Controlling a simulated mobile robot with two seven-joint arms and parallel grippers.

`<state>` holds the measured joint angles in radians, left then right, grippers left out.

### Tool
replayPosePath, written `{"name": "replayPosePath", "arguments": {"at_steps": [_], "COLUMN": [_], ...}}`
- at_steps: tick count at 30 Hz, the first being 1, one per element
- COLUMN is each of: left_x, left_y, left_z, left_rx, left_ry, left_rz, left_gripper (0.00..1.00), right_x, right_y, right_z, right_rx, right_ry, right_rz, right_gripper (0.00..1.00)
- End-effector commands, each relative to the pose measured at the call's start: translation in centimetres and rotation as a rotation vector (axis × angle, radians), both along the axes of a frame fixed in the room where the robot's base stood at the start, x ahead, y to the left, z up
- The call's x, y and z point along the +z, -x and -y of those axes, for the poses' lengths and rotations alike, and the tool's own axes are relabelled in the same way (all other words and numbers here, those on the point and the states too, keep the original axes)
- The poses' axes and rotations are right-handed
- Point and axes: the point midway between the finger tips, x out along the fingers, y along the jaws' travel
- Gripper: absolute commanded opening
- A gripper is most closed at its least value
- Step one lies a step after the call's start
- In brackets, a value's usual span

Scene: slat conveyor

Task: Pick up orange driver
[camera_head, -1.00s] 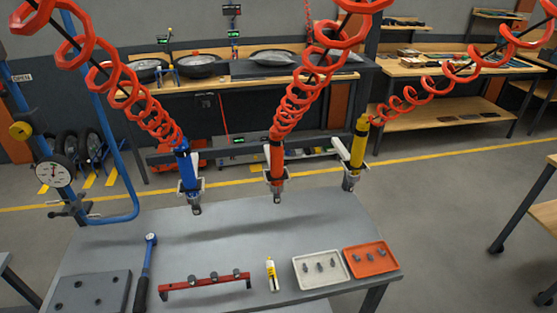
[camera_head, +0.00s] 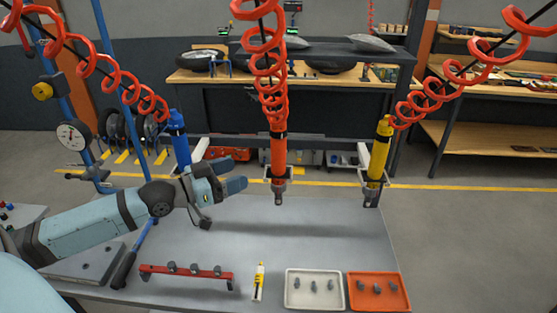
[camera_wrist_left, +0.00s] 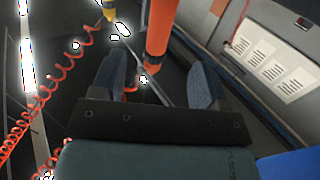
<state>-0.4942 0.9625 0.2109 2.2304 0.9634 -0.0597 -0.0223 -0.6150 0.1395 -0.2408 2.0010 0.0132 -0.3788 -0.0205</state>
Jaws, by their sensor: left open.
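The orange driver (camera_head: 278,155) hangs upright from a red coiled hose over the back of the grey table, in a white-and-grey holder. My left gripper (camera_head: 234,178) is to the left of it, apart from it, with its fingers pointing towards it. In the left wrist view the orange driver (camera_wrist_left: 158,38) lies ahead, between the lines of the two spread fingers of my left gripper (camera_wrist_left: 157,80). The jaws are open and empty. My right gripper is in neither view.
A blue driver (camera_head: 179,140) hangs left, partly behind my left arm, and a yellow driver (camera_head: 379,150) hangs right. The grey table (camera_head: 330,238) holds a red rail (camera_head: 187,273), a yellow-white tube (camera_head: 258,281), a white tray (camera_head: 314,305) and an orange tray (camera_head: 378,305).

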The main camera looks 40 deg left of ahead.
Motion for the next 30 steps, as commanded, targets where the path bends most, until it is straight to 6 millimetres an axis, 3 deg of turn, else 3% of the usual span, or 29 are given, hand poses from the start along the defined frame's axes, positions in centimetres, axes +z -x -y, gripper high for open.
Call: {"name": "replayPosePath", "arguments": {"at_steps": [15,22,30], "left_x": [0.2,0.0,-0.2], "left_y": [-5.8,-6.9,-10.1], "left_z": [2.6,3.1,4.2], "left_rx": [0.0,-0.001,0.0], "left_ry": [0.001,-0.001,0.0], "left_rz": [0.003,0.0,0.001], "left_gripper": [0.68,0.68,0.68], "right_x": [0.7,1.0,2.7], "right_y": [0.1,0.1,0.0], "right_z": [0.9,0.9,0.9], "right_rx": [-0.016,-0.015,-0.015], "right_ry": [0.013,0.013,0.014], "right_rz": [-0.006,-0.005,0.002], "right_gripper": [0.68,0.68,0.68]}}
